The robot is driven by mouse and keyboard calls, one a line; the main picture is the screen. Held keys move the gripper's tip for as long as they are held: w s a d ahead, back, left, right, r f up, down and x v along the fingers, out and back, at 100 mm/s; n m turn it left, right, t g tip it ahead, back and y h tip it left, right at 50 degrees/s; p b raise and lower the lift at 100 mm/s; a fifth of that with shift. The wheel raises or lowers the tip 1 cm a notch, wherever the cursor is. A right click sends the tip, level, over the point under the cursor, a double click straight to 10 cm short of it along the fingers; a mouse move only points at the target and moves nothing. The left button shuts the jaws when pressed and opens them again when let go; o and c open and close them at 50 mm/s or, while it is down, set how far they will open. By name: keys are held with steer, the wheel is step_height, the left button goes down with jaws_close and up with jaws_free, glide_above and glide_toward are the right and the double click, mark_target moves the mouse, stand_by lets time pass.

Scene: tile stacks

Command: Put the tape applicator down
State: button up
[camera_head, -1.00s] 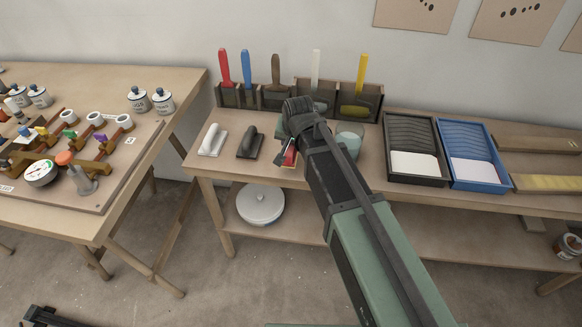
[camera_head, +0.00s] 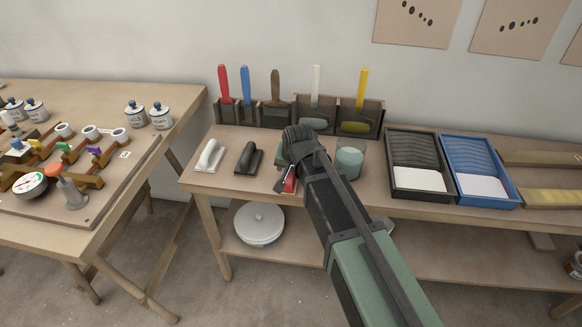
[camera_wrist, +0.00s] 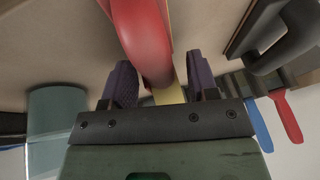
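The tape applicator (camera_head: 289,181) is a red tool with dark parts, at the front of the middle bench in the head view, just below my gripper (camera_head: 292,166). My forearm and wrist hide part of it. In the wrist view, the applicator's curved red body (camera_wrist: 147,40) and a yellow strip lie between the two dark fingers of my gripper (camera_wrist: 163,82). The fingers look closed around it, though the contact is partly hidden. The applicator is at or close to the bench top (camera_head: 205,183); I cannot tell whether it touches.
A clear jar (camera_head: 349,162) stands right of my wrist. A black float (camera_head: 248,158) and a white float (camera_head: 210,155) lie to the left. A tool rack (camera_head: 285,116) stands behind. A black tray (camera_head: 418,165) and a blue tray (camera_head: 479,170) sit to the right.

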steer(key=shift+r+p, duration=0.35)
steer(key=p+v, duration=1)
steer(key=v, duration=0.1)
steer(key=shift+s+r, duration=0.2)
steer(key=shift+r, duration=0.05)
steer(key=s+d+f+n+g+h, duration=0.1)
steer(key=s+d+g, duration=0.3)
steer(key=s+d, duration=1)
steer(key=d, duration=0.3)
steer(key=shift+d+f+n+g, duration=0.3)
steer(key=shift+d+n+g, duration=0.05)
steer(key=shift+n+g, duration=0.05)
step_height(320, 180, up, 8)
steer(key=p, duration=0.8)
